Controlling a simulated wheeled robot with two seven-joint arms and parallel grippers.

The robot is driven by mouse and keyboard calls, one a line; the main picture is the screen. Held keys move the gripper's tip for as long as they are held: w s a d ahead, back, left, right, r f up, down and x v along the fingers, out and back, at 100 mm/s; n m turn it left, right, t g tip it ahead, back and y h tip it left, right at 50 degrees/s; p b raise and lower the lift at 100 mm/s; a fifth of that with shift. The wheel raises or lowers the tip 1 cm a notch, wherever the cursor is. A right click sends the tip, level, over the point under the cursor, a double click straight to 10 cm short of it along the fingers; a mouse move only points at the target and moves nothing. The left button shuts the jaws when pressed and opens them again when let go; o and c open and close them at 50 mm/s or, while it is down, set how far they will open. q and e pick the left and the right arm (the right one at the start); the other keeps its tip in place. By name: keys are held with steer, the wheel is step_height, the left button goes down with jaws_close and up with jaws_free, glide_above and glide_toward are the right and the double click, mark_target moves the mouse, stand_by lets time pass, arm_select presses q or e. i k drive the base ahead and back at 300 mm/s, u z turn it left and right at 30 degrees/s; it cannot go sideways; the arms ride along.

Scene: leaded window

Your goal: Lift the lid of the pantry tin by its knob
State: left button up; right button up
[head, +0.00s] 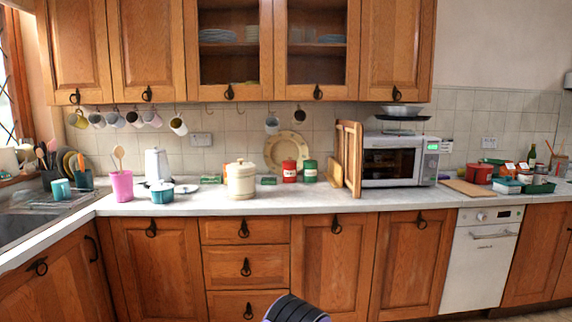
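A cream lidded tin (240,182) stands upright on the worktop, left of the middle of the head view. Its lid appears to be on, with a small brownish knob (240,161) on top. A red tin (289,172) and a green tin (308,172) stand to its right, against the backsplash. Neither of my grippers is in view. Only a dark ribbed part of my own body shows at the bottom edge, well below the worktop, and I cannot tell which part it is.
Left of the cream tin are a teal pot (162,194), a pink utensil holder (122,187) and a white kettle (156,165). A wooden rack (347,158) and a microwave (395,160) stand to the right. Mugs hang above. The worktop's front strip (300,203) is clear.

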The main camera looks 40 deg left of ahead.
mark_target(241, 166)
steer(key=u, duration=0.05)
steer(key=i, duration=1.25)
steer(key=u, duration=0.8)
steer(key=i, duration=0.7)
steer(key=u, duration=0.8)
